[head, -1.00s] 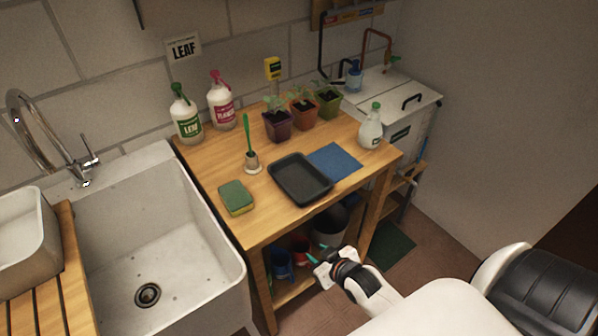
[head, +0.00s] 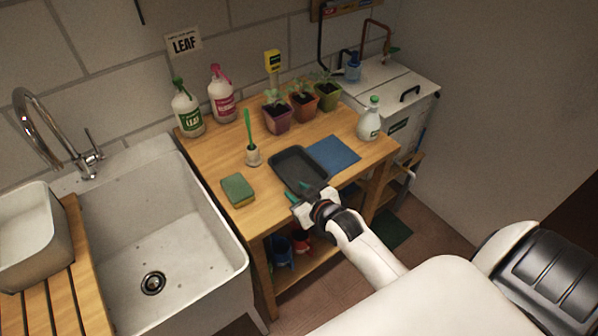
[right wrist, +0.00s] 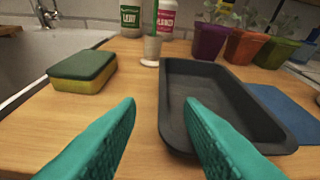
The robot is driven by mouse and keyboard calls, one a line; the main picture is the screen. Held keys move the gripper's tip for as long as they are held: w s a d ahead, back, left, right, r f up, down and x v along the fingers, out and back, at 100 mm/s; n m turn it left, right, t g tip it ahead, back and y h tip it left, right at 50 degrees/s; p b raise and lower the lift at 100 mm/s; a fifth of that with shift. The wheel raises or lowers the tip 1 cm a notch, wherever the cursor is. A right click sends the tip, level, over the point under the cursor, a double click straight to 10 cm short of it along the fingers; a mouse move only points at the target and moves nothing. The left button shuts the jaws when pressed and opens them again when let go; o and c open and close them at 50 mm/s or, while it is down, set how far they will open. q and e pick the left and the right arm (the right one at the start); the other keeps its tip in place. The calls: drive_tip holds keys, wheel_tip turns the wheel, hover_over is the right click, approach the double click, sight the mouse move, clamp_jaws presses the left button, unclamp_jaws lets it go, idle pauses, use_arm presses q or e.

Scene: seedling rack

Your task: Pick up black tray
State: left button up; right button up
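The black tray (head: 292,157) lies flat on the wooden table, its right side by the blue mat. It also shows in the right wrist view (right wrist: 185,78), to the right of centre. My right gripper (head: 303,193) is at the tray's near edge in the head view, and its arm hides part of that edge. In the right wrist view the two teal fingers (right wrist: 162,125) are spread apart with nothing between them but table and the tray's near left corner beyond. I cannot tell whether the right finger touches the tray. My left gripper is not in view.
A green and yellow sponge (head: 238,190) lies left of the tray. A brush in a holder (head: 253,155) stands behind it. The blue mat (head: 333,153) is at right, with potted seedlings (head: 277,119) and spray bottles (head: 187,112) behind. The sink (head: 150,240) is left.

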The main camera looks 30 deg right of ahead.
sight(290, 186)
drive_tip(key=x, duration=0.4)
drive_tip(key=shift+d+f+p, duration=0.1)
drive_tip(key=shift+d+p, duration=0.05)
drive_tip(key=shift+p, duration=0.15)
clamp_jaws()
wheel_tip(290, 186, up, 10)
drive_tip(key=shift+b, duration=0.4)
idle(0.6)
